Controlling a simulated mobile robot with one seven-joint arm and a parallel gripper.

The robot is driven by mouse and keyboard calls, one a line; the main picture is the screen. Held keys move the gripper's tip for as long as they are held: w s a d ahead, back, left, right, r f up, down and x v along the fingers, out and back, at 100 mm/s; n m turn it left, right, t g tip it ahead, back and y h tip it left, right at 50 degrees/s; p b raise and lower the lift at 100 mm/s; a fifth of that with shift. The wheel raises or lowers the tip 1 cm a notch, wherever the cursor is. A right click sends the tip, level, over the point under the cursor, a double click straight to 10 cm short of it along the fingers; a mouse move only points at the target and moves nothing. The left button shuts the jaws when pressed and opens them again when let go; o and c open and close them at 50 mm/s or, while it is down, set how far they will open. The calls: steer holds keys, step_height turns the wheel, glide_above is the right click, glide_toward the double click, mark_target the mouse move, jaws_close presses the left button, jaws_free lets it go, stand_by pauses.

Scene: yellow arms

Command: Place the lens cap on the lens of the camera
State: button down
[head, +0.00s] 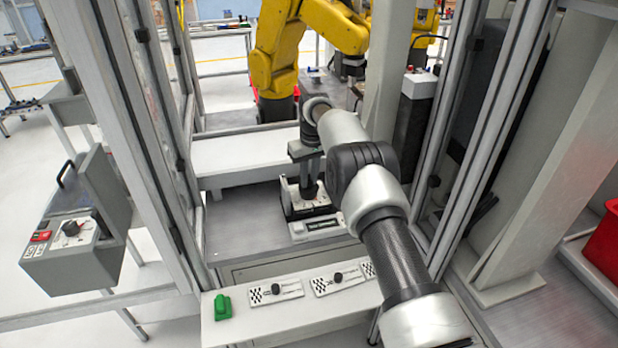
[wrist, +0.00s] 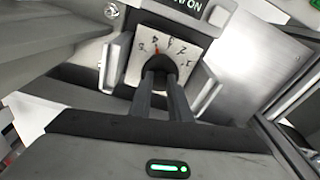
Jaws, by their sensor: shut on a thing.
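My gripper (head: 309,178) points down over a black-and-white device (head: 318,223) on the grey surface inside the frame. In the wrist view my gripper (wrist: 161,80) has its two fingers close together on a dark round knob-like piece (wrist: 158,62). This piece sits in front of a pale dial plate (wrist: 184,45) with black marks and a small red mark. The fingers partly hide the piece, and I cannot tell whether it is fixed to the plate. I cannot make out a camera lens or a separate lens cap for sure.
A white ledge (head: 250,160) lies behind the device. Metal posts (head: 160,120) flank the opening. A front shelf (head: 240,335) carries a green block (head: 222,306) and vented plates with black knobs (head: 277,290). A grey box with a dial (head: 75,233) stands left. A yellow arm (head: 275,60) is behind.

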steer(key=shift+f, duration=0.25)
steer(key=c, duration=1.7)
jaws_free()
steer(key=shift+r, duration=0.1)
steer(key=shift+o, duration=0.2)
